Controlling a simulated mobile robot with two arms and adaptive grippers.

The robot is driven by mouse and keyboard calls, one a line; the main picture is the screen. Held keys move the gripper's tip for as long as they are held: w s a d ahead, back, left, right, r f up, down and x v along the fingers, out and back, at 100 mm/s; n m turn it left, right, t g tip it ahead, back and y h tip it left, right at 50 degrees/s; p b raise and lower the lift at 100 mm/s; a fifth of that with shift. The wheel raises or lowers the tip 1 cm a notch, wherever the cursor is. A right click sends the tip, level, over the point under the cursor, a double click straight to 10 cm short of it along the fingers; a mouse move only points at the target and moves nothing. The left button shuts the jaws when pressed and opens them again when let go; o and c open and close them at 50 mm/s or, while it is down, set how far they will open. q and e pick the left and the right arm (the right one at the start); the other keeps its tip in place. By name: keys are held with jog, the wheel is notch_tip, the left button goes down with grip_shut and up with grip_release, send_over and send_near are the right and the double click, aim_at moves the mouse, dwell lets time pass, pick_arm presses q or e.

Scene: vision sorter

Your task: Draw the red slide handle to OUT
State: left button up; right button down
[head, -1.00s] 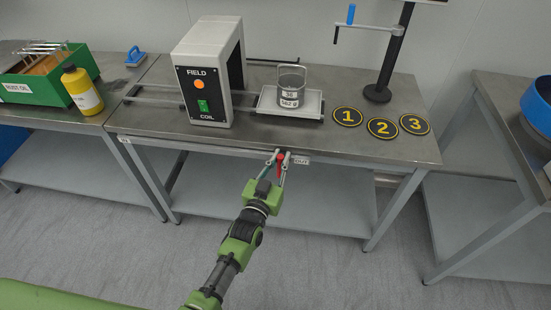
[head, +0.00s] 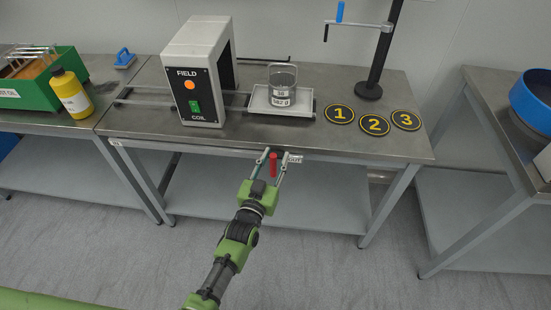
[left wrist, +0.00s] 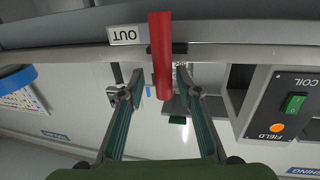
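The red slide handle (head: 273,162) hangs at the front edge of the workbench, right beside the OUT label (head: 294,158). In the left wrist view the red handle (left wrist: 161,60) stands out toward the camera, with the OUT label (left wrist: 125,35) close by on its left. My left gripper (head: 273,158) is open, one finger on each side of the handle. In the left wrist view its fingers (left wrist: 157,92) show clear gaps to the handle on both sides. My right gripper is in neither view.
A green crate (head: 40,95) and yellow bottle (head: 72,95) are at left. Floor in front is free.

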pick_arm(q)
jog(key=v, duration=1.1)
jog(key=shift+s, duration=0.45)
dwell(0.4)
jog(key=shift+f, duration=0.1)
dwell(0.4)
jog(key=s+a+f+g+y, duration=0.1)
jog(key=s+a+f+g, duration=0.3)
jog(key=f, duration=0.6)
jog(key=s+d+f+g, duration=0.15)
jog(key=s+f, duration=0.35)
jog(key=f, duration=0.5)
jog(key=s+a+f+g+y, duration=0.1)
jog(key=s+a+f+g, duration=0.3)
jog(key=f, duration=0.6)
jog(key=s+a+f+g, duration=0.2)
jog(key=s+f, duration=0.3)
jog(key=s, duration=0.5)
jog(key=s+a+f+g+y, duration=0.1)
jog(key=s+a+f, duration=0.3)
jog(key=s, duration=0.6)
jog(key=s+a+f+g+y, duration=0.1)
jog(key=s+a+f+g, duration=0.2)
jog(key=s+f, duration=0.4)
jog(key=s+g, duration=0.1)
jog(key=s, duration=0.2)
jog(key=shift+a, duration=0.2)
